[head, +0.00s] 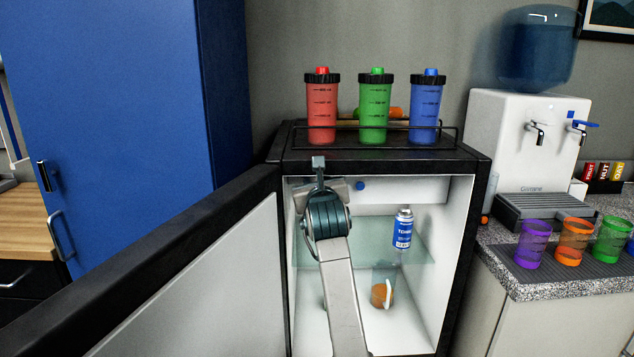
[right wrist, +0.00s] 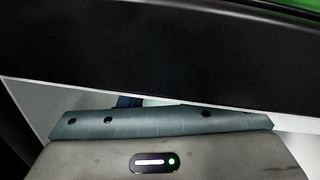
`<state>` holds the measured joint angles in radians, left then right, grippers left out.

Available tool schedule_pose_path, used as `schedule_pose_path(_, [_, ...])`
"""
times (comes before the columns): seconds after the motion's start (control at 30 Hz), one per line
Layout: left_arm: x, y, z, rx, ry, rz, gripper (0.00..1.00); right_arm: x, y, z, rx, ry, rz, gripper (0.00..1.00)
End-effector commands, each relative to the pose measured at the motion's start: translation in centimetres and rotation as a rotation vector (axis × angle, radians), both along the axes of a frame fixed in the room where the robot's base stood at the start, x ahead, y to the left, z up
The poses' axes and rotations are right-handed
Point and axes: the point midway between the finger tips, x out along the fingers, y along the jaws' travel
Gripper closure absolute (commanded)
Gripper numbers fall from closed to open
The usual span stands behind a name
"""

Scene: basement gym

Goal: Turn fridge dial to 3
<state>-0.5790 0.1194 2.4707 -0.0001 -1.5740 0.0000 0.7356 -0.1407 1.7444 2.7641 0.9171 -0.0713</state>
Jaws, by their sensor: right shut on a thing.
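The small fridge (head: 465,250) stands open. The fridge dial (head: 360,186) shows as a small blue knob on the white panel under its top, and a bit of blue shows past my gripper's edge in the right wrist view (right wrist: 128,101). My right gripper (head: 342,190) reaches into the upper left of the fridge, right beside the dial. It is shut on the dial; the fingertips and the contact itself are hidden. I cannot read the dial's number or its setting. My left gripper is not in view.
The fridge door (head: 195,285) stands open at the left. Inside are a spray can (head: 403,230) on the glass shelf and an orange item (head: 379,294) below. Red, green and blue shaker bottles (head: 373,112) stand on top. Coloured cups (head: 574,242) stand on the right counter.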

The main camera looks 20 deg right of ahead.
Motion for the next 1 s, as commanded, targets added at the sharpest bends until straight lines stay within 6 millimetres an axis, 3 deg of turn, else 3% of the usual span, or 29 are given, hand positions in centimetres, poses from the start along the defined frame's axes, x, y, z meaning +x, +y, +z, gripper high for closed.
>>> schedule_pose_path(0.37, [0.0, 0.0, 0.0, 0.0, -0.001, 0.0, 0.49, 0.0, 0.0, -0.1, 0.0, 0.002, 0.001, 0.93])
schedule_pose_path(0.4, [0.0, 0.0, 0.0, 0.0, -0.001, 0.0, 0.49, 0.0, 0.0, -0.1, 0.0, 0.002, 0.001, 0.64])
schedule_pose_path(0.5, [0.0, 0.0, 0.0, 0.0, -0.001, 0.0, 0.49, 0.0, 0.0, -0.1, 0.0, 0.002, 0.001, 0.49])
schedule_pose_path(0.83, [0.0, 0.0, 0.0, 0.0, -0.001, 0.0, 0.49, -0.3, 0.1, -0.1, 0.001, 0.0, 0.001, 0.49])
schedule_pose_path(1.0, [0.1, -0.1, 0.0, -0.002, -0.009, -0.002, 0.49, -2.5, 0.6, -0.2, 0.003, 0.0, 0.001, 0.49])
